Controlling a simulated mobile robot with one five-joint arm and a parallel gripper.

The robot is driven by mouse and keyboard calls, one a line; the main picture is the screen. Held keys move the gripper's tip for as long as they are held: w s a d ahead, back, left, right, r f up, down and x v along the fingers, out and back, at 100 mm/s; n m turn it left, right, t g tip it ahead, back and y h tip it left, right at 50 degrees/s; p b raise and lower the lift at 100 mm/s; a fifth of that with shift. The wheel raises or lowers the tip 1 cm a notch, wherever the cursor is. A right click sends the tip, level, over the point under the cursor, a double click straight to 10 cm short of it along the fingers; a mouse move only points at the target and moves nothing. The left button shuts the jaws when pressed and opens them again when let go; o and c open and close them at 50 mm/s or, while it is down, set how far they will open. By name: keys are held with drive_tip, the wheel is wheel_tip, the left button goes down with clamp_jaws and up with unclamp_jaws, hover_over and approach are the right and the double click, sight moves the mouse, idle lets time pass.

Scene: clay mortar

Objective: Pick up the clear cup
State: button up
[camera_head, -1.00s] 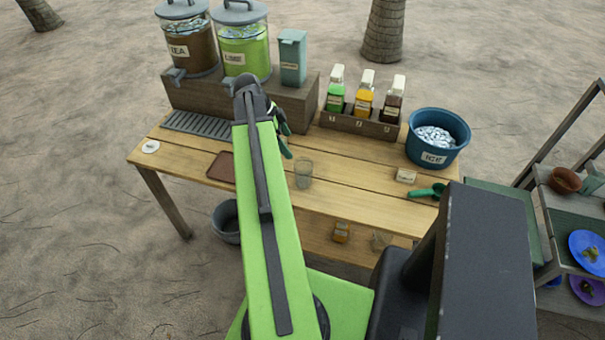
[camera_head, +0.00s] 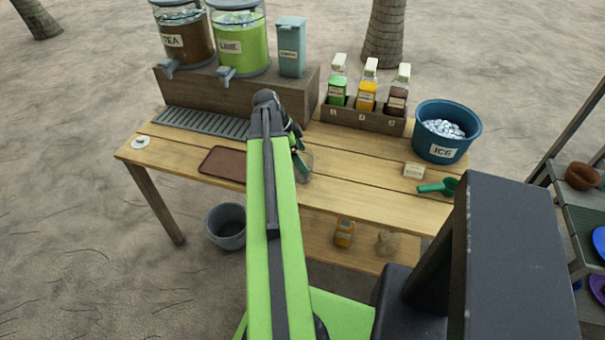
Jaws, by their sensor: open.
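The clear cup (camera_head: 306,165) stands on the wooden table (camera_head: 375,186), near the middle of its front part. My gripper (camera_head: 300,158) is at the cup's left side, with its green fingers overlapping the cup in the picture. The gripper is open. My arm and gripper hide part of the cup, so I cannot tell whether a finger touches it or whether the cup lies between the fingers.
A brown tray (camera_head: 222,164) lies left of my arm. Behind are the tea dispenser (camera_head: 184,40), the lime dispenser (camera_head: 239,42) and a bottle rack (camera_head: 362,119). A blue ice bucket (camera_head: 441,130) and green scoop (camera_head: 437,187) are at the right.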

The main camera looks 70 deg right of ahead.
drive_tip(key=b+x, duration=0.3)
drive_tip(key=x, duration=0.1)
drive_tip(key=shift+s+f, duration=0.15)
drive_tip(key=shift+f, duration=0.25)
drive_tip(key=shift+r, duration=0.2)
drive_tip(key=shift+c, duration=0.5)
drive_tip(key=c, duration=1.3)
wheel_tip(320, 180, up, 10)
drive_tip(key=p, duration=1)
drive_tip(key=shift+r, duration=0.15)
drive_tip(key=shift+c, duration=0.2)
